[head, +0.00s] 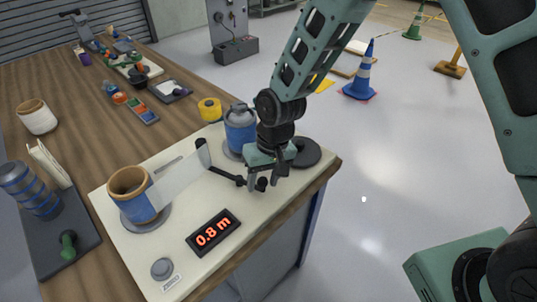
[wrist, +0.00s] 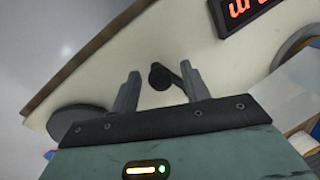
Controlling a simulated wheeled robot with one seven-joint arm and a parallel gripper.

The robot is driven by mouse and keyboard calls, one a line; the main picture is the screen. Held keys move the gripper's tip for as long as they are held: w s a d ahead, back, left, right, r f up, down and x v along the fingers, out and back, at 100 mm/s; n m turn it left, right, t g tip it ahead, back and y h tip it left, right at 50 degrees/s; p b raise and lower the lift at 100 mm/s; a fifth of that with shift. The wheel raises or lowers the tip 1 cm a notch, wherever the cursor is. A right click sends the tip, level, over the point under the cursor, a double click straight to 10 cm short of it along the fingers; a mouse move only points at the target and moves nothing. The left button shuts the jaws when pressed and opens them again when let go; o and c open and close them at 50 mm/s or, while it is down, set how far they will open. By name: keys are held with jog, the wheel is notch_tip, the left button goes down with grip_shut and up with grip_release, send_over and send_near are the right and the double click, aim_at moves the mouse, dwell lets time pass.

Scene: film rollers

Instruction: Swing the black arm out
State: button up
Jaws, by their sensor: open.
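The black arm (head: 224,175) is a thin bar on the cream plate, running from a short black roller (head: 203,153) at its left end to a round black knob (head: 262,186) at its right end. My gripper (head: 263,181) is open above the knob end, pointing down. In the wrist view the knob (wrist: 158,76) lies between the two open fingers (wrist: 160,70), with a gap on each side. The bar runs off to the right, partly hidden behind the right finger. I cannot tell how far the fingertips are above the plate.
A film strip (head: 179,184) runs from the roll (head: 138,194) towards the black roller. A blue canister (head: 240,128) and a dark disc (head: 306,153) stand close by my gripper. The floor right of the table is clear nearby.

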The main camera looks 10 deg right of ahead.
jog(key=d+r, duration=0.3)
jog(key=r, duration=1.3)
jog(key=shift+w+r+b, duration=0.15)
jog(key=shift+w+b, duration=0.2)
jog(key=shift+b, duration=0.1)
jog(key=shift+d, duration=0.1)
jog(key=s+d+n+h, duration=0.1)
jog(key=s+d+n, duration=0.2)
jog(key=s, duration=1.7)
jog(key=shift+s+r+n+t+h, duration=0.3)
jog(key=shift+s+r+n, duration=0.15)
jog(key=shift+n, duration=0.55)
